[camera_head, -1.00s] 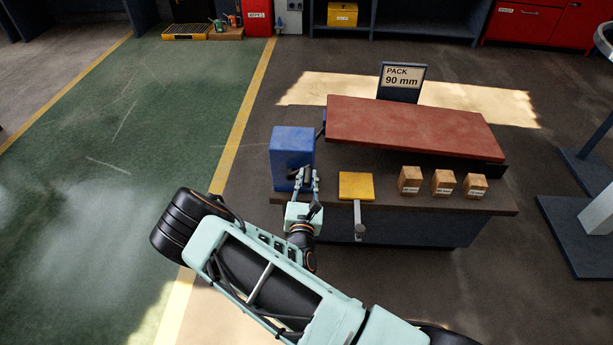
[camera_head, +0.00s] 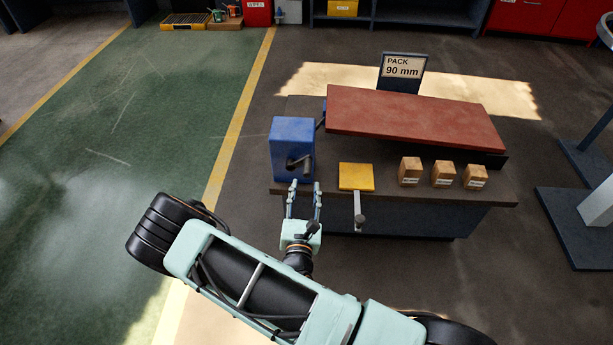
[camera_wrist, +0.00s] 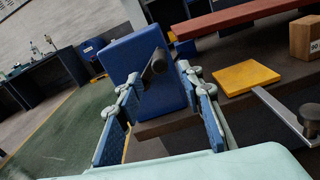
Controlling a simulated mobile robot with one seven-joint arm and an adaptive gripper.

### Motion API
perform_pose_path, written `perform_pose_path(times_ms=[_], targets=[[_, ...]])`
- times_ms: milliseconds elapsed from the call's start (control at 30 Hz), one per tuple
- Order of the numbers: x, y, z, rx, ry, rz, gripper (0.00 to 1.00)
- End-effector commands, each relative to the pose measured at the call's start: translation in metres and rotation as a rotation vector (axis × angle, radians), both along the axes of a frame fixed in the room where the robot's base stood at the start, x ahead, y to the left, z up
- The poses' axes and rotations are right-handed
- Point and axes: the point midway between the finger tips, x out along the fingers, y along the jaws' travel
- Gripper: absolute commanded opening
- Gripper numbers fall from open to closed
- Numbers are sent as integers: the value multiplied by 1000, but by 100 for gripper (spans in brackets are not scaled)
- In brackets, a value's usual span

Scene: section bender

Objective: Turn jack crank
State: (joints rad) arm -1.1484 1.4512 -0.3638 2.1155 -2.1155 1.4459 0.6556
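The jack is a blue box (camera_head: 292,135) at the left end of the dark bench, and it also shows in the wrist view (camera_wrist: 130,58). Its dark crank (camera_head: 300,164) sticks out of the front face. In the wrist view the crank's round handle end (camera_wrist: 157,64) points towards me. My gripper (camera_head: 304,188) is open and empty, just in front of and below the crank. In the wrist view my gripper (camera_wrist: 160,80) has its fingers spread, one on each side of the crank's line, apparently without touching it.
A yellow plate (camera_head: 356,176) with a grey lever (camera_head: 359,210) lies right of the jack. Several wooden blocks (camera_head: 410,171) stand further right. A long red slab (camera_head: 415,122) lies behind them, with a "PACK 90 mm" sign (camera_head: 402,68) beyond. The floor left of the bench is clear.

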Motion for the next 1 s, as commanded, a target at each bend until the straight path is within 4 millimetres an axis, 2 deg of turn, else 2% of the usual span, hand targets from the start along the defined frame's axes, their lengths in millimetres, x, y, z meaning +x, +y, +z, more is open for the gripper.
perform_pose_path(times_ms=[100,300,867,967,1000], targets=[[-20,1,0,0,1,1,35],[-37,1,0,0,0,0,35],[-38,2,1,3,-1,0,35],[-31,5,14,35,-20,-7,35],[-26,8,24,63,-37,-13,35]])
